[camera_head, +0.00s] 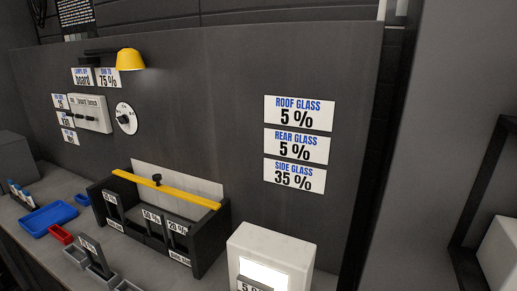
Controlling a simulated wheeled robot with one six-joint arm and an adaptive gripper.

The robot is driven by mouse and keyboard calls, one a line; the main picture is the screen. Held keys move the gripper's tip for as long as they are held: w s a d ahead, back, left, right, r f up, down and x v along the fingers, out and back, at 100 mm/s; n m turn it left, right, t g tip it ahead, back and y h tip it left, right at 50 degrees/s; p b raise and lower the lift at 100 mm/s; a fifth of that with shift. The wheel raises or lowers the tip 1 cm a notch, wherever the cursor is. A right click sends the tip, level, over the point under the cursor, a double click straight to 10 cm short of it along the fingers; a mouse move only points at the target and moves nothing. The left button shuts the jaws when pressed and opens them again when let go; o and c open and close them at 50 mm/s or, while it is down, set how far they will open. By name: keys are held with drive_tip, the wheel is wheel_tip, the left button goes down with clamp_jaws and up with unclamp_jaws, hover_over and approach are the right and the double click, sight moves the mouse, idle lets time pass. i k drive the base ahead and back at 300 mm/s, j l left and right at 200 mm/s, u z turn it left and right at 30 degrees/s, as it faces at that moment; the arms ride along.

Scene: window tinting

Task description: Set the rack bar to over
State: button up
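The rack bar (190,196) is a long yellow strip with a black knob (156,180) near its middle. It lies across the upper part of a black rack (210,242) on the bench, sloping down to the right in the picture. A pale panel (205,184) stands behind it. Dark cards with percent labels, including 50% (152,217) and 20% (178,228), stand in the rack slots below the bar. Whether the bar rests on the rack or is held just above it, I cannot tell. My gripper is not in view.
A white box with a lit window (263,272) stands right of the rack. Blue trays (48,219), a red tray (60,234) and grey trays (76,256) lie at left. A yellow lamp (130,59), switch panel (90,114) and dial (126,118) are on the back board.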

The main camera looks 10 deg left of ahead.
sight(156, 184)
drive_tip(key=i+j, duration=0.1)
drive_tip(key=j, duration=0.85)
drive_tip(key=i+j, duration=0.15)
drive_tip(key=j, duration=0.35)
drive_tip(key=k+l+u, duration=0.1)
drive_tip(key=l, duration=0.2)
drive_tip(key=k+l, duration=0.1)
drive_tip(key=l, duration=0.2)
drive_tip(key=i+j, duration=0.1)
drive_tip(key=j, duration=0.25)
drive_tip(key=i+j+z, duration=0.1)
drive_tip(key=j, duration=0.2)
